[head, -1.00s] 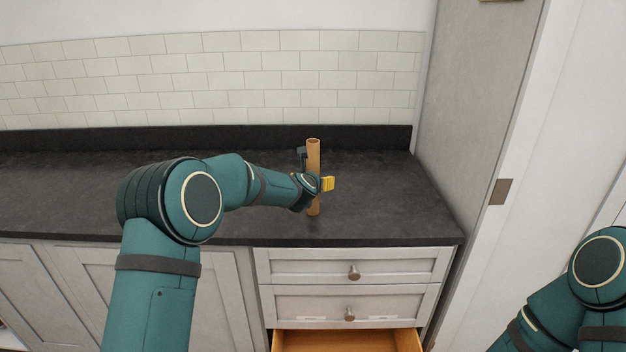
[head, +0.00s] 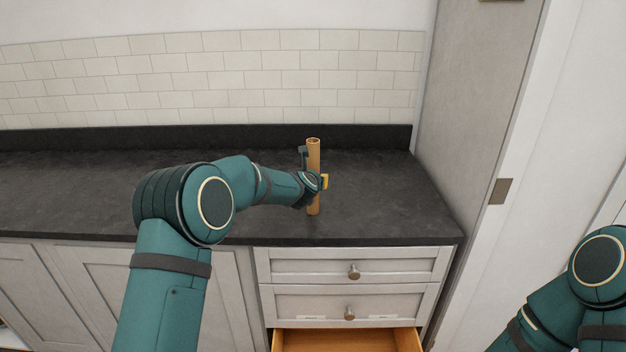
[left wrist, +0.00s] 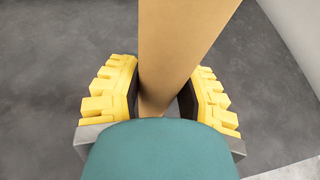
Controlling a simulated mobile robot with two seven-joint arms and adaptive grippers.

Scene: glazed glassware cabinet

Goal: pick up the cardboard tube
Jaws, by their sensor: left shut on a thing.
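The cardboard tube (head: 313,160) is a tall brown hollow cylinder standing upright on the dark countertop in the head view. My left gripper (head: 319,182) is at its lower half, shut on it. In the left wrist view the tube (left wrist: 180,45) runs between the two yellow-padded fingers of my left gripper (left wrist: 167,95). The teal wrist housing hides the tube's lower part there. My right arm shows at the lower right of the head view, but its gripper is out of frame.
The dark countertop (head: 70,190) is otherwise clear. A tiled wall (head: 220,80) stands behind it and a tall grey panel (head: 475,120) at its right end. Below the counter's front edge, a drawer (head: 345,341) is open under two closed ones.

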